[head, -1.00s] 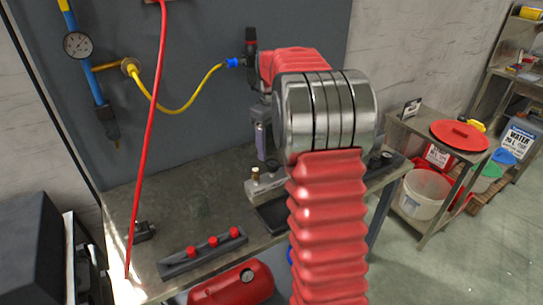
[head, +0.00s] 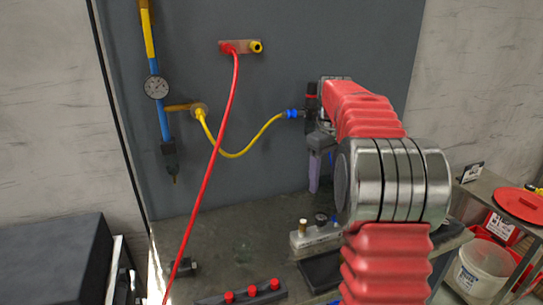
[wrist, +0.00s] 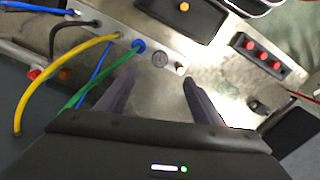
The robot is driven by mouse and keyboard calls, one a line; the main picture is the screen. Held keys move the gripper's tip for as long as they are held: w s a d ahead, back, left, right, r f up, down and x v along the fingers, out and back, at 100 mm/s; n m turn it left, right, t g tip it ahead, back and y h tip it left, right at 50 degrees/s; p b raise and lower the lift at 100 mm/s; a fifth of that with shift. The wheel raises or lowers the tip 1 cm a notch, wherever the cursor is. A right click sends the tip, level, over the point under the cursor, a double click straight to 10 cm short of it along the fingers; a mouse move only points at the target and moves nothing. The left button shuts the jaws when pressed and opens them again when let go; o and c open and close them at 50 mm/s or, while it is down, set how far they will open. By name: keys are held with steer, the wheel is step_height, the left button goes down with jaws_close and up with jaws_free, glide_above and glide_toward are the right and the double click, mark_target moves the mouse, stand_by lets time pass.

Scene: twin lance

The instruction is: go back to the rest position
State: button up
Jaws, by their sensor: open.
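My arm, red with a silver joint, reaches over the grey workbench (head: 240,240) on the right in the head view. Its far end is largely hidden behind its own links there. In the wrist view my gripper (wrist: 158,78) shows two dark, purplish fingers, spread apart with nothing between them. Behind and between the tips lies a metal surface with a blue fitting (wrist: 138,45) and a round grey disc (wrist: 160,59). I cannot tell the height of the fingertips above it.
A red hose (head: 207,170) hangs from a wall block to the bench. A yellow hose (head: 240,154) and a gauge (head: 157,87) are on the wall panel. A red-button strip (head: 250,291) lies at the bench front. A white bucket (head: 485,268) stands at right.

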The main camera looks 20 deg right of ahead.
steer(key=s+a+f+m, duration=0.3)
steer(key=f+m, duration=0.1)
steer(key=f, duration=0.1)
steer(key=s+a+r+n+t, duration=0.1)
steer(key=s+a+t, duration=0.4)
steer(key=s+a, duration=1.8)
steer(key=shift+a+r+t, duration=0.3)
steer(key=shift+a+r, duration=0.1)
steer(key=shift+a, duration=0.25)
steer(key=shift+c, duration=0.2)
